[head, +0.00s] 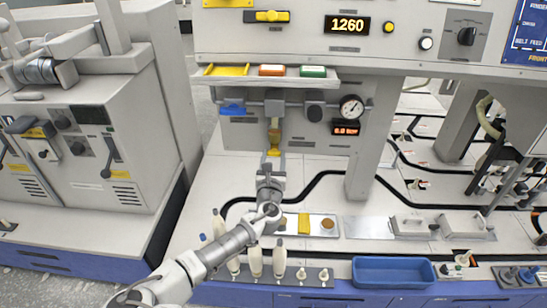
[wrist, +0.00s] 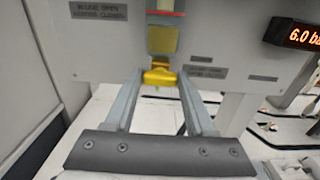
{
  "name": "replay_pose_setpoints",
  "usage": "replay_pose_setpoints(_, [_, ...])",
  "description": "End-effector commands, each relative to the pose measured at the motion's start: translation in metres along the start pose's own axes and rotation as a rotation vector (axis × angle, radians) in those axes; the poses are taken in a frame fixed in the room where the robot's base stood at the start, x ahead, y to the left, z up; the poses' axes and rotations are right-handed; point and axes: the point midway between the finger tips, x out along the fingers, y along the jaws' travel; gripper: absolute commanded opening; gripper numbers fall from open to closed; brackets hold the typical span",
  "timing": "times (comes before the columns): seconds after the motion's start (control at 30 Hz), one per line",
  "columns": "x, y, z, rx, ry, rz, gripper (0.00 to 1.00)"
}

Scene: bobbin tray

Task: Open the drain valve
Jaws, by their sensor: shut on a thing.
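The drain valve's yellow handle (head: 273,152) sits at the bottom of a hanging filter unit on the machine's grey panel. In the wrist view the handle (wrist: 160,78) lies crosswise, longer from side to side, below a yellowish bowl (wrist: 162,41). My gripper (wrist: 159,82) reaches up from below and is shut on the handle, one finger at each end. In the head view my gripper (head: 273,158) is small and its fingertips are hard to make out.
A blue lever (head: 233,108) is left of the filter and a pressure gauge (head: 351,107) right of it. A pressure display (head: 346,128) shows about 6.0 bar. A shelf (head: 265,77) juts out above. Bobbins (head: 256,262) and a blue tray (head: 393,271) stand along the front.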

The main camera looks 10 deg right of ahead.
Motion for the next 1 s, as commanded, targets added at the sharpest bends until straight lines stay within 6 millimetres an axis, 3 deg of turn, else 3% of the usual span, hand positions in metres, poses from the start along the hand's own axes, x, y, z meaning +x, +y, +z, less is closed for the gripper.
replay_pose_setpoints(0.27, [-0.0002,-0.0005,-0.0016,0.110,0.001,0.000,0.00])
replay_pose_setpoints(1.0, [-0.0003,-0.0007,-0.0018,0.673,0.003,0.000,0.00])
